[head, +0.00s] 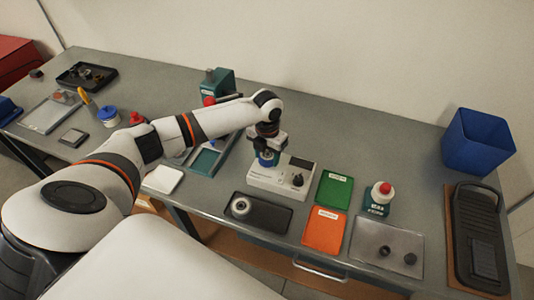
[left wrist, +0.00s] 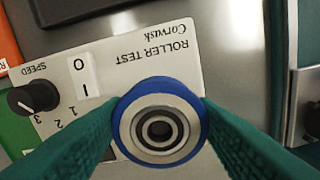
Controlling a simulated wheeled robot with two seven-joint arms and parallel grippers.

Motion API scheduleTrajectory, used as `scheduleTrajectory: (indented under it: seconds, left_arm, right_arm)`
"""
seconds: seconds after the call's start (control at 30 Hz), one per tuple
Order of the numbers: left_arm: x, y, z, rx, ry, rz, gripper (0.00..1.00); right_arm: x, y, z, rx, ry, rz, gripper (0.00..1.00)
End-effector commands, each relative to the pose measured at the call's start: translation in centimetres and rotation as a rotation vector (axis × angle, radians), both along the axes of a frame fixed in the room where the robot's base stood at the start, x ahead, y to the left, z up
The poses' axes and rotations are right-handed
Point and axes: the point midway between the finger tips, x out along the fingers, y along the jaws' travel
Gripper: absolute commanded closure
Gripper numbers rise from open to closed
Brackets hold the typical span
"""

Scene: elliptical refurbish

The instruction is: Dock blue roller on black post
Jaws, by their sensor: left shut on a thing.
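The blue roller (left wrist: 160,122), a blue rim around metallic rings with a dark centre, sits between the two green fingers of my left gripper (left wrist: 158,108) in the left wrist view. The gripper is shut on it. In the head view the left gripper (head: 267,148) points down with the blue roller (head: 267,159) at the left end of the white roller test unit (head: 275,185). The unit also shows in the left wrist view (left wrist: 110,60). I cannot make out the black post; the roller and gripper cover that end. My right gripper is not in view.
The unit has a black speed knob (head: 298,180) on its right. A black tray (head: 270,216) with a grey roller lies in front.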

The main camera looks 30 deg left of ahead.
Motion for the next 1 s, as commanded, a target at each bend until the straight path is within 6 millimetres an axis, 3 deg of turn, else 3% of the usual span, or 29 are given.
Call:
scheduleTrajectory:
  seconds: [0.7, 0.73, 0.77, 1.0]
  left_arm:
    - [0.0, 0.0, -1.2, 0.000, 0.001, 0.000, 0.73]
    - [0.0, 0.0, -1.2, 0.000, 0.000, 0.000, 0.45]
    - [0.0, 0.0, -1.2, 0.000, 0.000, 0.000, 0.40]
    - [0.0, 0.0, -1.2, 0.000, 0.001, 0.000, 0.39]
  right_arm:
    - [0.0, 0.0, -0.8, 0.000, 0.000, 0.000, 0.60]
    - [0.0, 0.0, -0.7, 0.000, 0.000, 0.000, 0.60]
    - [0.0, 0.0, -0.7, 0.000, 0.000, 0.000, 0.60]
    - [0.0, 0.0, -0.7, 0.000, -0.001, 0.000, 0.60]
